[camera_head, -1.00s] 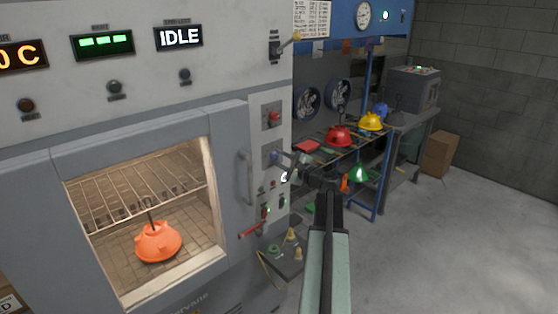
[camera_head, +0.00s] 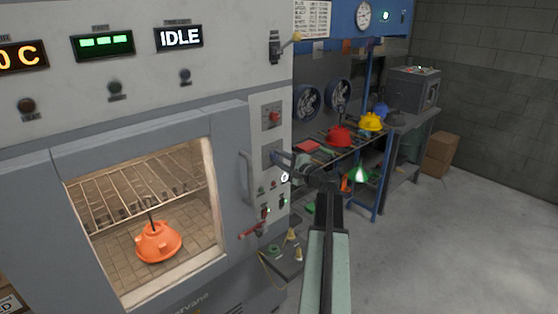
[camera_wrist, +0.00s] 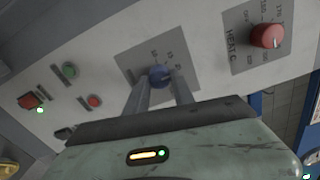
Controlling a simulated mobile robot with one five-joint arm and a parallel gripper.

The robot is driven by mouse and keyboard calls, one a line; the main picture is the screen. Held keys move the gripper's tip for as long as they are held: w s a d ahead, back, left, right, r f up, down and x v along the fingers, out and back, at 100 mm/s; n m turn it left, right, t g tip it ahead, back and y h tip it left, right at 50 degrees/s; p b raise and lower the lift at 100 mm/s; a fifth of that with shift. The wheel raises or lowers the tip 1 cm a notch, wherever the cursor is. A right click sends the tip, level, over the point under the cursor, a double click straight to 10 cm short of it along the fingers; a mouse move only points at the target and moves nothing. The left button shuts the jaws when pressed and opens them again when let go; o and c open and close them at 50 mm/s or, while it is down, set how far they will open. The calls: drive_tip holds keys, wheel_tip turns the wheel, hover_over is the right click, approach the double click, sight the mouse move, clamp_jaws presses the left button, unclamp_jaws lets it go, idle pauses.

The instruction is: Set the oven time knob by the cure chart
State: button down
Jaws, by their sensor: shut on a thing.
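The oven (camera_head: 235,125) has a control strip on its right side. The blue knob (camera_wrist: 159,76) sits on a grey dial plate there, its printed figures too small to read. My gripper (camera_head: 277,157) is shut on the blue knob, one finger on each side in the wrist view (camera_wrist: 160,84). In the head view the fingers hide most of the knob. A red knob (camera_wrist: 267,36) beside it is marked HEAT C. The green display (camera_head: 103,42) shows dashes, and another display (camera_head: 179,37) reads IDLE. A white printed sheet (camera_head: 312,18) hangs at the top; its text is unreadable.
An orange hood (camera_head: 158,243) hangs inside the oven behind its window. The door handle (camera_head: 246,178) is left of my gripper. A bench with red (camera_head: 339,136) and yellow (camera_head: 370,121) hoods stands behind my arm.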

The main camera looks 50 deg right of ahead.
drive_tip(key=shift+r, duration=0.1)
drive_tip(key=c, duration=1.1)
unclamp_jaws()
drive_tip(key=shift+w, duration=0.15)
drive_tip(key=shift+s+a, duration=0.1)
drive_tip(key=shift+s, duration=0.4)
drive_tip(key=s, duration=0.7)
drive_tip(key=shift+a, duration=0.25)
